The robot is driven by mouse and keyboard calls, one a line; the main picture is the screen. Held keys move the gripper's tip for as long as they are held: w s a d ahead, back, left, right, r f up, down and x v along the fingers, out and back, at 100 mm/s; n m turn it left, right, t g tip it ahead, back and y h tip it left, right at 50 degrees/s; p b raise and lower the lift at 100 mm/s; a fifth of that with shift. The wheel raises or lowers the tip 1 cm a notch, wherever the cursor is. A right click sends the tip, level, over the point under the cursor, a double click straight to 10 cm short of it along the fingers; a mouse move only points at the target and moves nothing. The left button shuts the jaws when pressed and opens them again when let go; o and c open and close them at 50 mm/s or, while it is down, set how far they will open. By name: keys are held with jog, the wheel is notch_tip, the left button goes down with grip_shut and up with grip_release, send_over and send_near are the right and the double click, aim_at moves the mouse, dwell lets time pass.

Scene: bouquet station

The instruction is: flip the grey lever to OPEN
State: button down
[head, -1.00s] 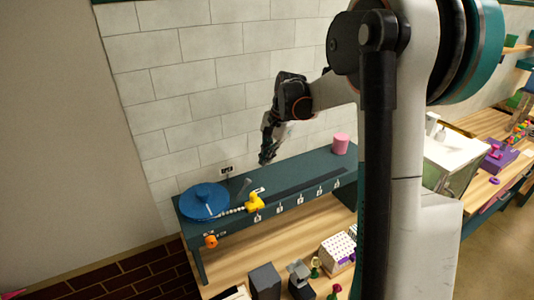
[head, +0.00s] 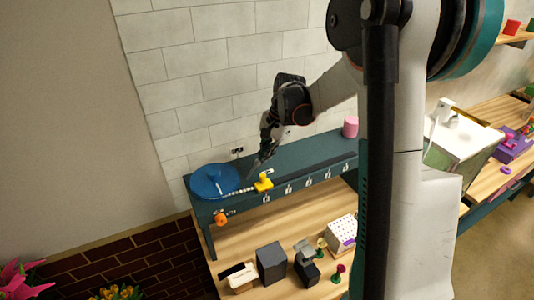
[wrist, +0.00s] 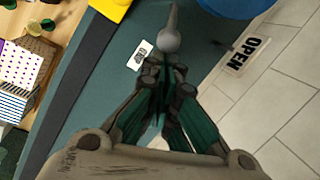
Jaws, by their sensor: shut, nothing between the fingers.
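The grey lever (wrist: 168,40) shows in the wrist view as a thin shaft with a round knob, just beyond my fingertips. The OPEN label (wrist: 250,55) is on the light wall tiles to the right of the lever. A small white label (wrist: 140,55) lies on the teal shelf to its left; its text is too small to read. My gripper (wrist: 165,72) is shut and empty, with its tips close to the knob; whether they touch it I cannot tell. In the head view my gripper (head: 257,163) points down at the shelf, beside the blue disc (head: 213,181).
A yellow fitting (head: 264,184) sits near the front edge of the teal shelf (head: 300,155). A pink cylinder (head: 351,127) stands at the shelf's right end. Dark blocks (head: 271,262) and a dotted white box (head: 342,233) stand on the wooden counter below. The tiled wall is close behind.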

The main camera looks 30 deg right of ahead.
jog(key=shift+a+r+h, duration=0.25)
jog(key=shift+h, duration=0.15)
jog(key=shift+a, duration=0.1)
jog(key=shift+a+r+h+b, duration=0.3)
jog(key=shift+a+r+h, duration=0.2)
jog(key=shift+h, duration=0.3)
jog(key=a+h, duration=0.1)
jog(key=a+r+h+b, duration=0.1)
jog(key=a+h, duration=0.1)
jog(key=shift+r+n+h+b, duration=0.2)
jog(key=shift+n+h+b, duration=0.1)
jog(key=shift+d, duration=0.1)
jog(key=shift+r, duration=0.15)
jog(key=shift+r+p, duration=0.5)
jog(key=shift+r, duration=0.2)
